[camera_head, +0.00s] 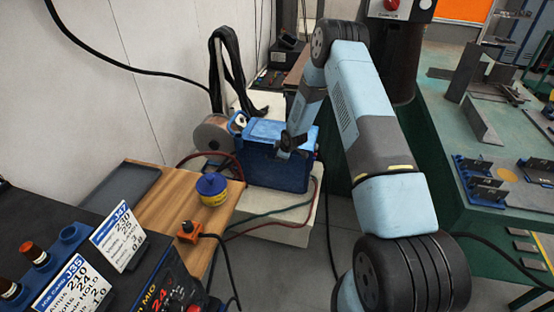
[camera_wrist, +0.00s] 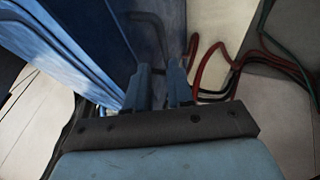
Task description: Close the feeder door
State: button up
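The feeder (camera_head: 272,180) is a blue box on a pale stand, left of my arm in the head view. Its lighter blue top catches the light. In the wrist view a large blue panel of the feeder (camera_wrist: 72,38) fills the upper left, with a darker blue face beside it. I cannot tell for sure which panel is the door, or its angle. My gripper (camera_head: 284,149) is at the feeder's near right side; its two fingers (camera_wrist: 160,88) stand apart with a gap between them. I see nothing clearly held. Contact with the feeder cannot be told.
Red and green hoses (camera_head: 282,216) run around the stand's front. A wire spool (camera_head: 213,134) stands behind left of the feeder. A wooden bench (camera_head: 160,207) with a blue-and-yellow tin (camera_head: 213,190) is at left. A green welding table (camera_head: 450,140) is at right.

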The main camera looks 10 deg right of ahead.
jog(key=a+v, duration=0.1)
jog(key=v, duration=0.5)
jog(key=shift+s+d, duration=0.3)
jog(key=shift+d, duration=0.05)
jog(key=shift+r, duration=0.1)
jog(key=shift+r, duration=0.15)
jog(key=s+d+r+m+h, duration=0.15)
jog(key=s+r, duration=0.25)
jog(key=r, duration=0.8)
jog(key=s+d+r+m, duration=0.25)
jog(key=s+r, duration=0.25)
jog(key=r, duration=0.6)
jog(key=s+d+r+m+h, duration=0.15)
jog(key=s+r, duration=0.25)
jog(key=r, duration=0.8)
jog(key=s+r+m, duration=0.3)
jog(key=s+r, duration=0.1)
jog(key=s, duration=0.7)
jog(key=s+d+r+m, duration=0.1)
jog(key=s+r, duration=0.4)
jog(key=s, duration=0.7)
jog(key=s+r+m, duration=0.4)
jog(key=s+r, duration=0.1)
jog(key=s, duration=0.7)
jog(key=shift+s+d+m+g+y, duration=0.15)
jog(key=shift+s+m+g+y, duration=0.1)
jog(key=shift+m+g+y, duration=0.1)
